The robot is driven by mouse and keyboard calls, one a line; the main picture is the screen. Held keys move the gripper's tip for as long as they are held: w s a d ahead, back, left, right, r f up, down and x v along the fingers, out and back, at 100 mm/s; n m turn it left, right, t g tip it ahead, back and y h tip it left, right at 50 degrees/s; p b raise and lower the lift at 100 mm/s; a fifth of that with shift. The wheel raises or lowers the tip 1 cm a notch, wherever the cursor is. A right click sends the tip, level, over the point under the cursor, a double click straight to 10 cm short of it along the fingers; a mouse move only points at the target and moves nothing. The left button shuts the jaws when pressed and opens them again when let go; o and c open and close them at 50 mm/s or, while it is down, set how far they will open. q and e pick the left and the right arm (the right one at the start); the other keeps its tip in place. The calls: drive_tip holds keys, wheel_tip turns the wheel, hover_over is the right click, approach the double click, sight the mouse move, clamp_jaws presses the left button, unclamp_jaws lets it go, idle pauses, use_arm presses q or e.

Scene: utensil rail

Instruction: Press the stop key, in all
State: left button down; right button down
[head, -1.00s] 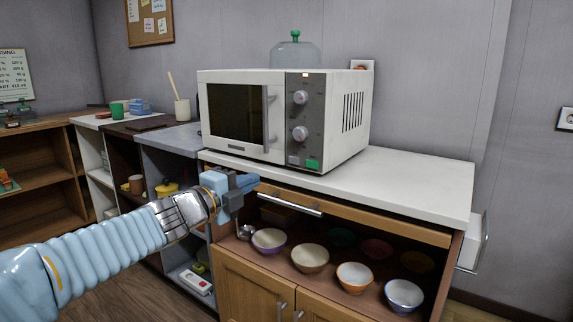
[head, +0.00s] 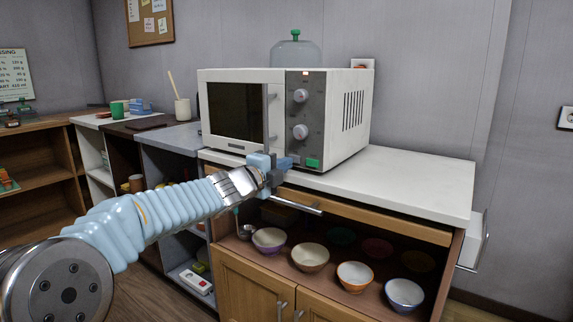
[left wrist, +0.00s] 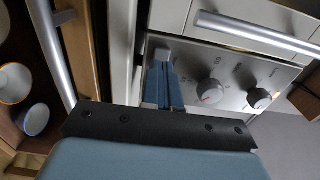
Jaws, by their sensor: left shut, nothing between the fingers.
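The white microwave (head: 345,140) stands on the counter. Its grey control panel (head: 315,125) has two round knobs and a green key (head: 313,163) at the bottom. The grey key left of the green one is now hidden behind my left gripper (head: 288,163) in the head view. That gripper is shut and empty, its fingertips at the panel's lower edge. In the left wrist view the blue fingers (left wrist: 164,72) point at the panel's bottom end, beside the knobs. I cannot tell whether they touch a key. My right gripper is not in view.
Below the white countertop (head: 410,185) is an open compartment with several bowls (head: 355,276) and a bar handle (head: 300,205) close under my left wrist. The counter right of the microwave is clear.

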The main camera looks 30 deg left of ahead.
use_arm(q)
drive_tip(key=shift+w+d, duration=0.1)
drive_tip(key=shift+w, duration=0.8)
drive_tip(key=shift+w+r, duration=0.3)
drive_tip(key=shift+w, duration=0.15)
